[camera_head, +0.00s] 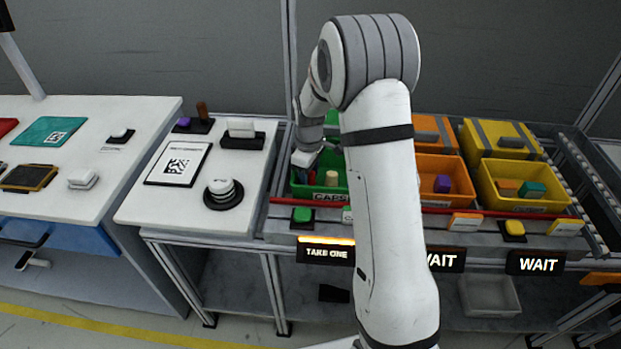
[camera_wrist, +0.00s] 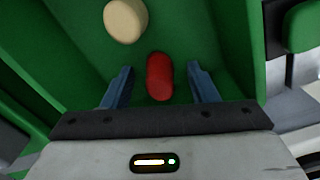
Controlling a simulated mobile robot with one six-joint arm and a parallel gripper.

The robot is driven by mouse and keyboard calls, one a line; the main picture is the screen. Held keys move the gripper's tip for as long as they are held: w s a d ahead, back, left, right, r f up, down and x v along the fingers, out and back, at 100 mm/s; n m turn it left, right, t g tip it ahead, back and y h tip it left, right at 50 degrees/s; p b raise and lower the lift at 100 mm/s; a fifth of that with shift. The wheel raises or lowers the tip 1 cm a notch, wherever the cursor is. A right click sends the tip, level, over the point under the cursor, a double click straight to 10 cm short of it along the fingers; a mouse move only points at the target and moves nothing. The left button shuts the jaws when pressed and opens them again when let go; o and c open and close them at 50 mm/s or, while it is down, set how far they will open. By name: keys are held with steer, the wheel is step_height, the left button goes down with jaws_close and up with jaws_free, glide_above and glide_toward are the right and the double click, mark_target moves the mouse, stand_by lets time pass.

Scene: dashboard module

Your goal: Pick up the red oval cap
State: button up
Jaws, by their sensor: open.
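The red oval cap (camera_wrist: 160,77) lies inside the green bin (camera_wrist: 75,75) in the wrist view. My gripper (camera_wrist: 159,82) is open over it, with one blue finger on each side of the cap and a gap on both sides. In the head view the red cap (camera_head: 312,178) shows as a small patch in the green bin (camera_head: 322,190), partly hidden by my gripper (camera_head: 318,172). A round cream cap (camera_wrist: 125,20) lies in the same bin, beyond the red one; it also shows in the head view (camera_head: 331,178).
The bin walls stand close around my gripper. An orange bin (camera_head: 463,192) and a yellow bin (camera_head: 488,190) stand to the right. A lit "TAKE ONE" sign (camera_head: 326,250) hangs below the green bin. A white table (camera_head: 140,215) with parts is to the left.

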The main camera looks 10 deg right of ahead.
steer(key=shift+c, duration=0.2)
steer(key=c, duration=1)
